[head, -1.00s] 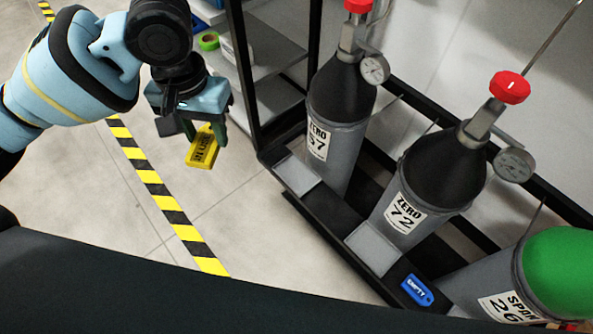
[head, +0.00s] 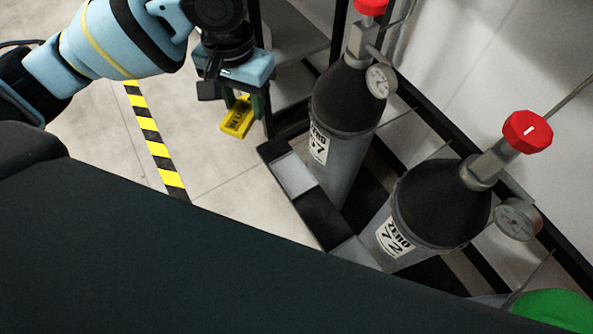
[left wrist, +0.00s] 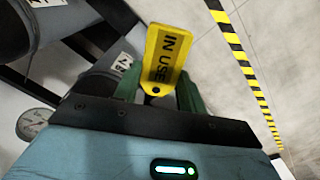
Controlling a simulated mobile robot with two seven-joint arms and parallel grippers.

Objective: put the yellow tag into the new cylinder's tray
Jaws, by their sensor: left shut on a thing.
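My left gripper (head: 245,104) is shut on the yellow tag (head: 238,118), which hangs below its fingers above the floor, left of the rack. The left wrist view shows the tag (left wrist: 168,52) between the green fingers (left wrist: 158,92), with "IN USE" on its face. Two dark-topped grey cylinders stand in the rack, labelled ZERO 57 (head: 340,140) and ZERO 72 (head: 428,222). A small grey tray (head: 294,175) lies in front of ZERO 57, bare. Another tray (head: 354,254) in front of ZERO 72 is partly hidden. Which cylinder is new I cannot tell. My right gripper is out of view.
The black rack frame (head: 322,222) edges the trays, and a rack post stands close beside my left gripper. A green-topped cylinder (head: 550,308) shows at the lower right. Black-and-yellow tape (head: 152,140) marks the open floor on the left.

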